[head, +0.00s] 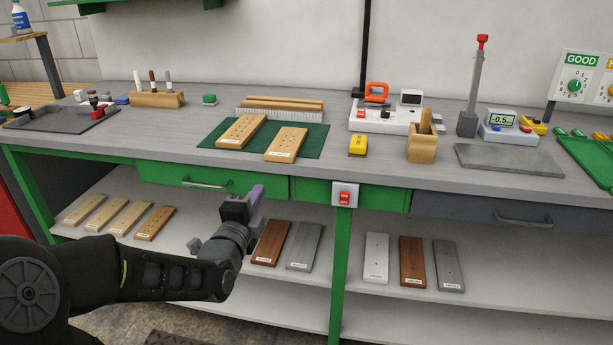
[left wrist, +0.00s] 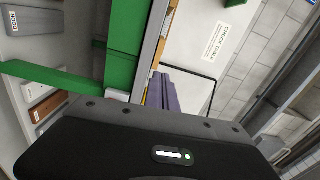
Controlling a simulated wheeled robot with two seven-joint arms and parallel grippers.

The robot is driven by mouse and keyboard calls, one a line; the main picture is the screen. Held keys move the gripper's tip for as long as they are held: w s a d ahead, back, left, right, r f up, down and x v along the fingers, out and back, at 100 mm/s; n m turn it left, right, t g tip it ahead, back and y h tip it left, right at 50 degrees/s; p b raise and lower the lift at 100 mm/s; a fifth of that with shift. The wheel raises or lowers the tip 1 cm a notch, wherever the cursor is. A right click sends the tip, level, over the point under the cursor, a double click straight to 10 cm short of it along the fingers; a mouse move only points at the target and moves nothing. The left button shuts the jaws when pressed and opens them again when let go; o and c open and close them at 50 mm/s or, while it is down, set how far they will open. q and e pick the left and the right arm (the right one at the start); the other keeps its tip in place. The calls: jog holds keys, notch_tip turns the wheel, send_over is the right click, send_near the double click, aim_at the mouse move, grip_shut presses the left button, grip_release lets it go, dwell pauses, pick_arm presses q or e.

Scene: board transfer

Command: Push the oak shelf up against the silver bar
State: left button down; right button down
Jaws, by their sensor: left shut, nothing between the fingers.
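Two light wooden boards lie on a dark green mat (head: 313,140) on the bench: a left board (head: 241,131) and a right board (head: 287,143). Their labels are too small to read, so I cannot tell which is the oak shelf. My right gripper is not in view.
A green drawer (head: 195,178) is behind my left gripper. A yellow box (head: 358,145), a wooden holder (head: 422,146) and a grey slab (head: 508,160) stand right of the mat. Several boards lie on the shelf below, including a brown board (head: 271,242).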

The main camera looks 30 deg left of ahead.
aim_at(277, 158)
pick_arm(q)
jog(key=shift+a+m, duration=0.2)
jog(key=shift+m, duration=0.2)
jog(key=shift+w, duration=0.15)
jog(key=x, duration=1.3)
jog(key=shift+w+a, duration=0.2)
jog(key=shift+w, duration=0.15)
